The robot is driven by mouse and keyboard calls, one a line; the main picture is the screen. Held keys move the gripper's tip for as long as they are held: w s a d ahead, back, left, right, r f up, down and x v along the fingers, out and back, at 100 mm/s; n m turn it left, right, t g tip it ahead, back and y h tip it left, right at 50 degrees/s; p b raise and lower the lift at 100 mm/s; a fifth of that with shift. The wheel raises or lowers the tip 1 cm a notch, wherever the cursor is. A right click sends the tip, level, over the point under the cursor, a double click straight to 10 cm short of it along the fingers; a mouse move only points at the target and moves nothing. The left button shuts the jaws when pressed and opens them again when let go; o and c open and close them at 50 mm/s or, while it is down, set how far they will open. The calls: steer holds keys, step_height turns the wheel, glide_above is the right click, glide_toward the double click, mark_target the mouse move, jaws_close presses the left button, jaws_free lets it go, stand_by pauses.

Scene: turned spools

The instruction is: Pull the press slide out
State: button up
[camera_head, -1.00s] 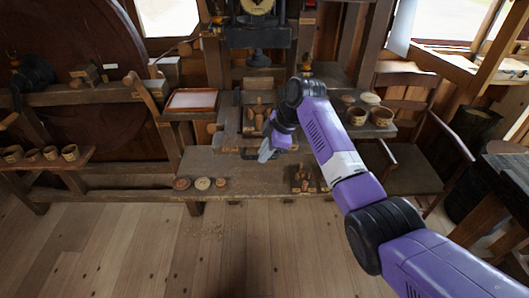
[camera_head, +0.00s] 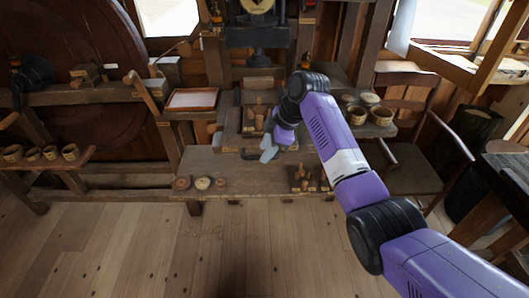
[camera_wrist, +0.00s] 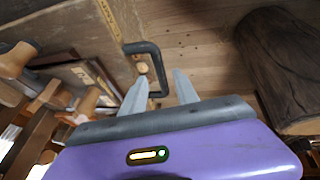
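The press slide (camera_head: 232,142) is a dark wooden board low under the press, with several turned wooden pieces above it. In the wrist view a black bracket-shaped handle (camera_wrist: 160,70) stands out from a wooden face. My gripper (camera_head: 268,150) is at the front of the slide, above the bench. In the wrist view my gripper (camera_wrist: 160,92) shows two grey fingers spread apart. The near end of the handle lies between the fingertips; I cannot tell whether they touch it.
Small round pots (camera_head: 203,183) stand on the front left of the bench (camera_head: 245,178). A small rack of wooden pieces (camera_head: 308,180) stands to the right. A chair (camera_head: 415,165) is at the right.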

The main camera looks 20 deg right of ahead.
steer(key=v, duration=0.6)
steer(key=shift+b, duration=0.4)
steer(key=shift+r, duration=0.15)
